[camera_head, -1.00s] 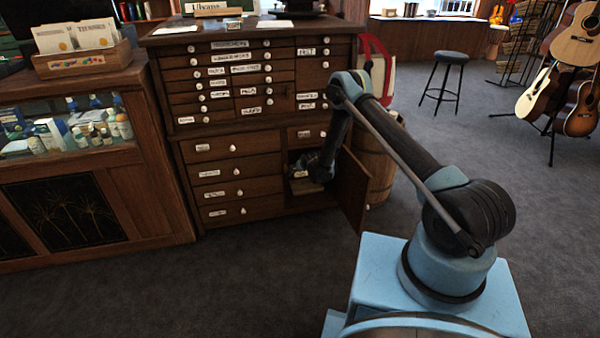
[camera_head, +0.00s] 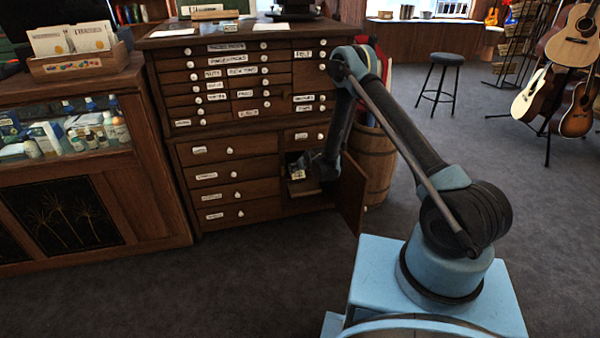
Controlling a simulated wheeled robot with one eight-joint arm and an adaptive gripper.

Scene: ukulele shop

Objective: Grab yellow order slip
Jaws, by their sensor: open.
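My gripper (camera_head: 300,168) is small and dark in the head view, at the mouth of an open compartment (camera_head: 303,187) low on the right side of the wooden drawer cabinet (camera_head: 235,168). The sensor-scale detail of its fingers is hard to make out, but it is open. A pale patch shows at the fingers; I cannot tell whether it is the yellow order slip. No clearly yellow slip can be made out elsewhere. A tan board shows below the gripper inside the compartment. The compartment's door (camera_head: 351,192) stands swung out to the right of my wrist.
A wooden barrel (camera_head: 372,160) stands right behind the open door. A glass display counter (camera_head: 75,170) is at the left, with a card box (camera_head: 80,64) on top. A stool (camera_head: 441,80) and guitars (camera_head: 577,108) stand farther right. The carpet in front is clear.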

